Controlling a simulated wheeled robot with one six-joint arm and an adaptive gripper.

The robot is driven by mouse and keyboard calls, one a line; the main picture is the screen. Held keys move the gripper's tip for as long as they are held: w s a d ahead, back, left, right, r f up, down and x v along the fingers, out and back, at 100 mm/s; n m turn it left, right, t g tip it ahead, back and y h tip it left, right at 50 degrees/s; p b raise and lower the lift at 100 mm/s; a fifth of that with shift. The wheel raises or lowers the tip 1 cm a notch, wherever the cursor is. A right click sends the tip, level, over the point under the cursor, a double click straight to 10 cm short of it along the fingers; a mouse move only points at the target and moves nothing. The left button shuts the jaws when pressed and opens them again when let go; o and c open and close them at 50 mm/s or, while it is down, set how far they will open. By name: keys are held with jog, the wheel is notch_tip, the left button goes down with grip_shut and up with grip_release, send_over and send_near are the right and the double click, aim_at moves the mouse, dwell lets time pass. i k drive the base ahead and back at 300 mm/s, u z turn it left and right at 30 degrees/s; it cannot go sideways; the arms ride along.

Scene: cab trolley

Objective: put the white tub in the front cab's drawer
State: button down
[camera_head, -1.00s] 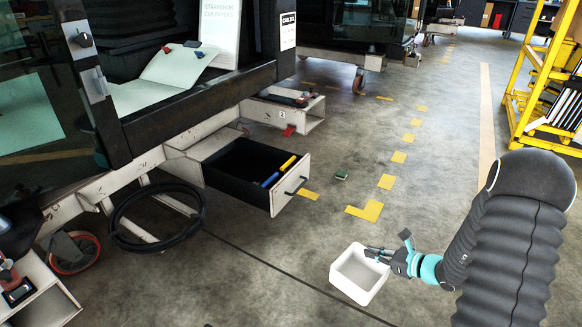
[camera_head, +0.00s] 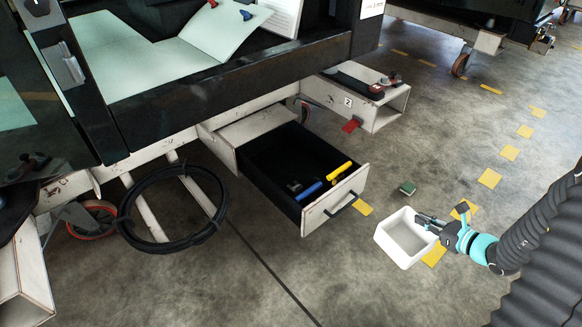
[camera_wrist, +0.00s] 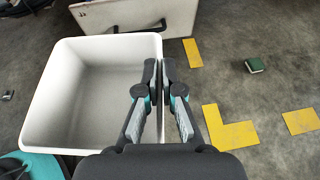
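The white tub (camera_head: 393,247) is an open, empty square tub, held in the air to the right of the drawer. My gripper (camera_head: 430,222) is shut on the tub's right wall; in the wrist view its fingers (camera_wrist: 162,90) lie on either side of that wall (camera_wrist: 158,75). The front cab's drawer (camera_head: 318,214) is pulled open, with a black inside and a pale front with a dark handle. In it lie a blue-handled tool (camera_head: 307,192), a yellow-handled tool (camera_head: 340,171) and a small dark item (camera_head: 294,186). The drawer's left part looks bare.
A black cable coil (camera_head: 125,215) hangs left of the drawer. A small green block (camera_head: 407,188) lies on the floor. The cab body overhangs the drawer's back.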

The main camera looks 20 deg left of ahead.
aim_at(297, 166)
jog(key=u, duration=0.6)
jog(key=i, duration=0.65)
jog(key=u, duration=1.15)
jog(key=i, duration=0.3)
jog(key=u, duration=0.2)
